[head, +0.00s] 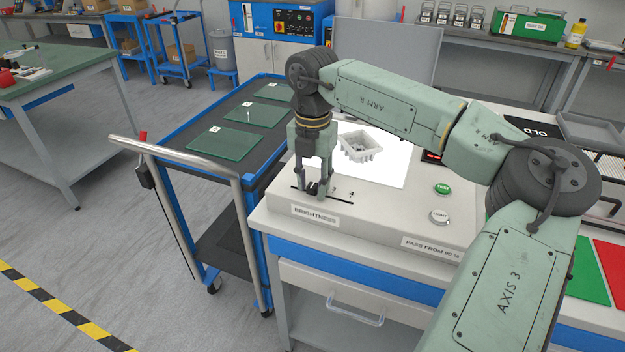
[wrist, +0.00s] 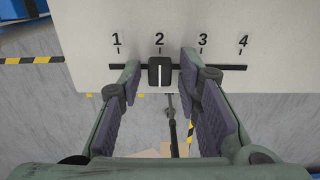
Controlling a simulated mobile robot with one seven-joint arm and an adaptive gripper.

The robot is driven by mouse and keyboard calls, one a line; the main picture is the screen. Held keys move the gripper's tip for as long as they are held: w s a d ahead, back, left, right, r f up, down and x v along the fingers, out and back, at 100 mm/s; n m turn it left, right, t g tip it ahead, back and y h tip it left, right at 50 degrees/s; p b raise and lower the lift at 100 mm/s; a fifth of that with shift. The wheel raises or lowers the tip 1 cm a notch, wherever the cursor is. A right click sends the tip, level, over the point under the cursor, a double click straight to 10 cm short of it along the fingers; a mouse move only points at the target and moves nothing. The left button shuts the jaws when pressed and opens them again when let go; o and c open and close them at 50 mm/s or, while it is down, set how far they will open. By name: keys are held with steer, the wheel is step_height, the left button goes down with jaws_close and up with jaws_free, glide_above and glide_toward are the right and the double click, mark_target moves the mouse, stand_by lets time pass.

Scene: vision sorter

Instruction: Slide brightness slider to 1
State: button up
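The brightness slider's black knob (wrist: 160,72) stands at the mark 2 on a dark horizontal slot (wrist: 226,68) numbered 1 to 4 in the wrist view. My gripper (wrist: 160,72) is open, with one finger on each side of the knob and a visible gap to both. In the head view my gripper (head: 313,193) points down over the slot, above the BRIGHTNESS label (head: 315,216). The knob (head: 312,187) is partly hidden between the fingers there.
On the same sorter top are a white lit panel (head: 393,178) with a small white crate (head: 361,146), a green TEST button (head: 442,188) and a white LIGHT button (head: 439,216).

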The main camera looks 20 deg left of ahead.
mark_target(294, 187)
jaws_close()
stand_by(0.3)
steer(key=a, duration=0.4)
steer(key=shift+a+r, duration=0.1)
steer(key=shift+a, duration=0.15)
steer(key=shift+o, duration=1.2)
jaws_free()
steer(key=shift+a, duration=0.1)
step_height(294, 187, up, 12)
